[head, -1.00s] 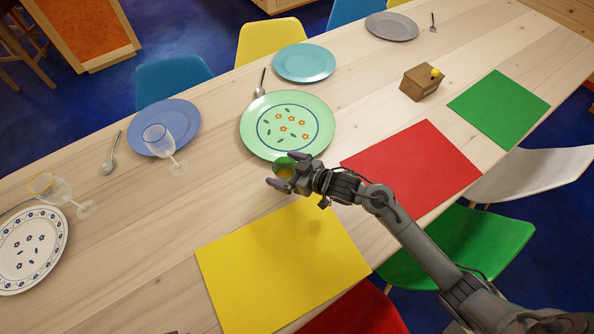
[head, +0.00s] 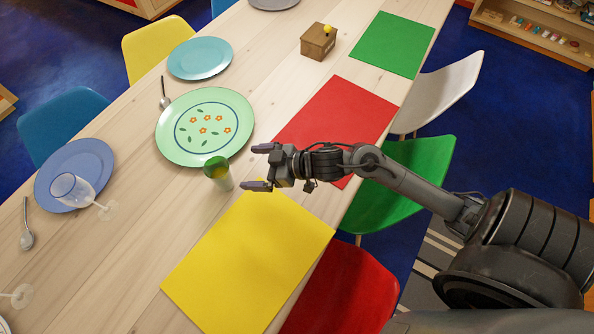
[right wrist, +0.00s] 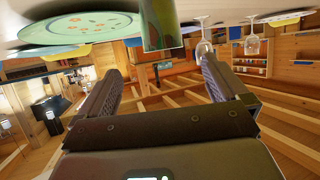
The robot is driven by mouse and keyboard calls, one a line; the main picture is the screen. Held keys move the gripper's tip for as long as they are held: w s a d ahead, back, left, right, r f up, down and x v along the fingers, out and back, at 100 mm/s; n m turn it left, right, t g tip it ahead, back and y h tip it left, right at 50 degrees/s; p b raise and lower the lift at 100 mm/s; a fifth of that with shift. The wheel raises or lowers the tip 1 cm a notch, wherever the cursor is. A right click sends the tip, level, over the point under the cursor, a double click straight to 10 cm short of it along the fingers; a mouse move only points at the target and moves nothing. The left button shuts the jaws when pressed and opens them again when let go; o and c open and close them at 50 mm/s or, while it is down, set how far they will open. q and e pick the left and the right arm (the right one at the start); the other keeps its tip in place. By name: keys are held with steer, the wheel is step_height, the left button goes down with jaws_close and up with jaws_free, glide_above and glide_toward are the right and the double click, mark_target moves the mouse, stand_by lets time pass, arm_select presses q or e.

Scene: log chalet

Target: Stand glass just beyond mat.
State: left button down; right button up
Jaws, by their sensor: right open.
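A green-tinted glass (head: 218,174) stands upright on the bare table, just past the far corner of the yellow mat (head: 245,262) and near the green flowered plate. My right gripper (head: 259,167) is open and empty, with its fingertips just right of the glass and apart from it. In the right wrist view the glass (right wrist: 158,25) shows ahead of the two spread fingers (right wrist: 160,78), its far end cut off by the picture edge. My left gripper is not in view.
The flowered plate (head: 204,127) lies beyond the glass. A red mat (head: 338,122) and a green mat (head: 392,44) lie to the right. A wooden box (head: 318,42) stands near the back.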

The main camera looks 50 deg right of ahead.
steer(key=s+f+m+g+h, duration=0.1)
steer(key=s+f+h, duration=0.2)
steer(key=shift+s+d+f+m+h, duration=0.1)
steer(key=shift+s+f+m+h, duration=0.1)
steer(key=shift+f+m+h, duration=0.15)
steer(key=s+f, duration=0.1)
steer(key=s+f+m+g+h, duration=0.1)
steer(key=s, duration=0.1)
steer(key=s+g+h, duration=0.1)
steer(key=s, duration=0.1)
steer(key=shift+s+d+f+m, duration=0.1)
steer(key=shift+d+f+m, duration=0.15)
steer(key=shift+f, duration=0.15)
steer(key=s+g, duration=0.1)
steer(key=s, duration=0.2)
steer(key=s+a+f+g, duration=0.1)
steer(key=s+g, duration=0.1)
steer(key=s, duration=0.2)
steer(key=s+f+g, duration=0.1)
steer(key=s+g, duration=0.1)
steer(key=s, duration=0.1)
steer(key=shift+s+a+f+m+h, duration=0.2)
steer(key=shift+s+f+m+h, duration=0.05)
steer(key=shift+s+m, duration=0.15)
